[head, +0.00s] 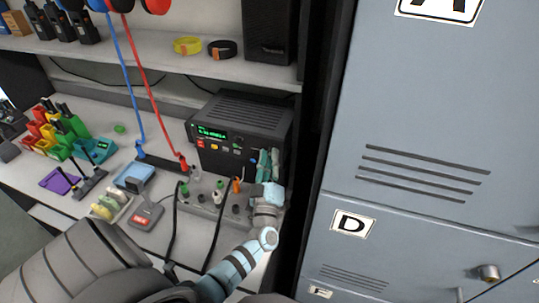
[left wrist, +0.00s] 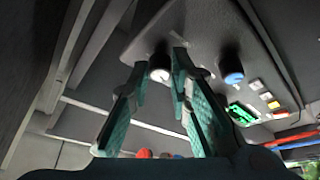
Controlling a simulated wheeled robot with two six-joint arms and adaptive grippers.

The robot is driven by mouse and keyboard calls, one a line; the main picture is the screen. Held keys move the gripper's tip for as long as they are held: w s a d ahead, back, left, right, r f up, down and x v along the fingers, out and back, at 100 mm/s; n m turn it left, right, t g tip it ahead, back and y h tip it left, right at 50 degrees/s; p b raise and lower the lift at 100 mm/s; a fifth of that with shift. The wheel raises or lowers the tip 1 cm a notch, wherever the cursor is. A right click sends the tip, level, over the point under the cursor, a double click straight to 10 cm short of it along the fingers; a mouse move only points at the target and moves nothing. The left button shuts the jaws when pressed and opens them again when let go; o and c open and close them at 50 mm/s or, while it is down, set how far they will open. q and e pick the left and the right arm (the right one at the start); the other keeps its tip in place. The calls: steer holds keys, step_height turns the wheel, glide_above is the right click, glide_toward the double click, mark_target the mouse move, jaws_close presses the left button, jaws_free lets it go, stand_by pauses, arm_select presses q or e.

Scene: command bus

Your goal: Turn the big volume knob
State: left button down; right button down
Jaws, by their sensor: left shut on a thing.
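The black radio (head: 240,125), with a lit green display, stands on the desk against the back wall. My left gripper (head: 265,165) is at the right part of its front face. In the left wrist view its teal fingers (left wrist: 160,68) are closed on either side of a round white-faced knob (left wrist: 160,66), which looks like the big volume knob. A smaller knob with a blue face (left wrist: 232,78) sits beside it on the same panel. In the head view the fingers hide most of the gripped knob. My right gripper is not in view.
A grey panel with several small knobs (head: 208,200) lies below the radio, close under my left wrist. Blue and red cables (head: 152,98) hang left of the radio. A grey locker (head: 420,150) stands close on the right. A shelf (head: 150,50) runs above.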

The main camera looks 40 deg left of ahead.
arm_select(q)
steer(key=shift+n+g+y+p, duration=0.3)
steer(key=shift+n+g+p, duration=0.25)
steer(key=shift+n, duration=0.75)
steer(key=c, duration=1.5)
jaws_free()
steer(key=shift+s+d, duration=0.1)
steer(key=v, duration=1.2)
steer(key=shift+r, duration=0.1)
